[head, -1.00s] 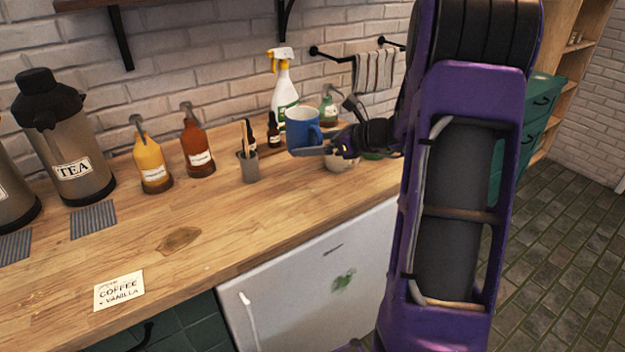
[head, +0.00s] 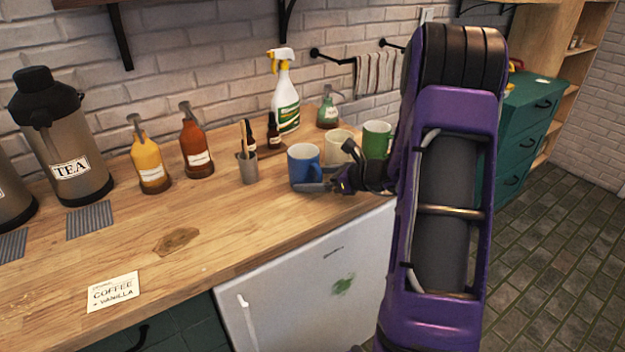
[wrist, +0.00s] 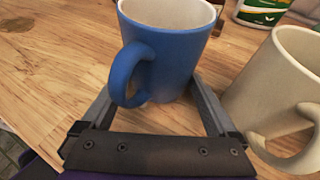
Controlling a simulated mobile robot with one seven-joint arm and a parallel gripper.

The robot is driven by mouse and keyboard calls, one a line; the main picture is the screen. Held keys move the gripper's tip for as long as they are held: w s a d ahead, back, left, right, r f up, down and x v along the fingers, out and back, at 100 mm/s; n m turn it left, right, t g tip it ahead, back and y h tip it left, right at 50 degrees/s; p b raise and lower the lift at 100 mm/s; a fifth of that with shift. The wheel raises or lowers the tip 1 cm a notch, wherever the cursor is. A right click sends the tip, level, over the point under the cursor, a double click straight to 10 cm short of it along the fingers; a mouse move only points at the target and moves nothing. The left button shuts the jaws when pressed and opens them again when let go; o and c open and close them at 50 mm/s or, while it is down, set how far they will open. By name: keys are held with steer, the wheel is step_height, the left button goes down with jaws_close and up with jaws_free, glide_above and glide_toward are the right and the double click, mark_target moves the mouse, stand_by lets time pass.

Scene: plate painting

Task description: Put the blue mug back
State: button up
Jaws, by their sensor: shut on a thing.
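The blue mug (head: 303,165) is upright at the right part of the wooden counter, beside a cream mug (head: 339,146) and a green mug (head: 376,140). My gripper (head: 318,186) is shut on the blue mug, low on its body. In the wrist view the blue mug (wrist: 165,55) stands between the two fingers, with its handle towards my wrist. Its base looks at or very near the counter; I cannot tell if it touches. The cream mug (wrist: 280,85) is close on the right in the wrist view.
A metal cup with stirrers (head: 248,168) and small dark bottles (head: 273,131) stand left of and behind the blue mug. A spray bottle (head: 285,100) stands at the wall. A card (head: 113,292) lies at the front left.

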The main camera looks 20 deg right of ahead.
steer(key=shift+r, duration=0.1)
steer(key=o, duration=1.5)
steer(key=shift+s+d+r, duration=0.1)
steer(key=p+v, duration=0.1)
steer(key=v, duration=1)
steer(key=shift+s+d, duration=0.25)
steer(key=shift+s, duration=0.05)
